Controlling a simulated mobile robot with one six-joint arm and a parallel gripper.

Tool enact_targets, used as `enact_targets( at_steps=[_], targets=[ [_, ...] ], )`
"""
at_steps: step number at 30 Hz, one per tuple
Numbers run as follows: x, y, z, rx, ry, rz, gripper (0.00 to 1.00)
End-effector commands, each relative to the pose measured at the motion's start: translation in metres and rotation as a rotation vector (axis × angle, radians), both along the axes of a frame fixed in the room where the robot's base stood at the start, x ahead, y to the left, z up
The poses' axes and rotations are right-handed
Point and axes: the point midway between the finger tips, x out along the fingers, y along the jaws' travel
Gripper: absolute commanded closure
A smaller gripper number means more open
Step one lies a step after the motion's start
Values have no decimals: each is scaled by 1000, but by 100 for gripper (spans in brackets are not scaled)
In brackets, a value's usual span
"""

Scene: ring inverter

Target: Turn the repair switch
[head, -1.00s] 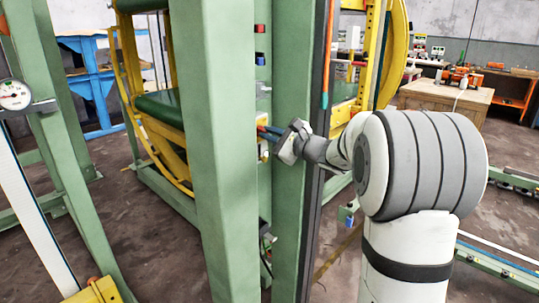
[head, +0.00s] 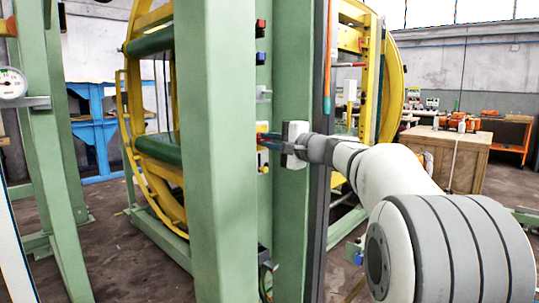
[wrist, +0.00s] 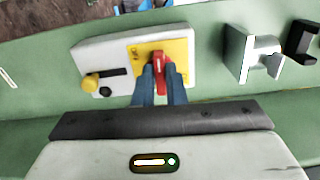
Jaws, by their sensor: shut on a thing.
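The repair switch (wrist: 158,62) is a red rotary handle on a yellow plate (wrist: 181,48), set in a pale grey control box on the green frame. In the wrist view my gripper (wrist: 160,80) has its two blue fingers on either side of the red handle, shut on it. The handle points roughly along the fingers. In the head view my gripper (head: 264,140) reaches from the right to the inner side of the green post. The near post hides most of the switch there.
A yellow knob (wrist: 90,82) and a black button sit left on the same box. A grey bracket (wrist: 258,55) sticks out to the right. Green posts (head: 229,150) stand close to my arm. The yellow ring (head: 150,110) is behind. A wooden crate (head: 455,160) stands back right.

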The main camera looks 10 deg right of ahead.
Motion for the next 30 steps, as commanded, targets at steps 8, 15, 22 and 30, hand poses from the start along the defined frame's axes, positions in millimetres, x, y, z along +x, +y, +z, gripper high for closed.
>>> enact_targets(
  at_steps=[8, 15, 22, 30],
  targets=[
    [0, 1, -4, -55, -35, 5, 100],
    [0, 1, -3, -63, -40, 5, 100],
    [0, 1, -3, -62, -39, 5, 88],
    [0, 1, -2, -60, -40, 3, 67]
  ],
)
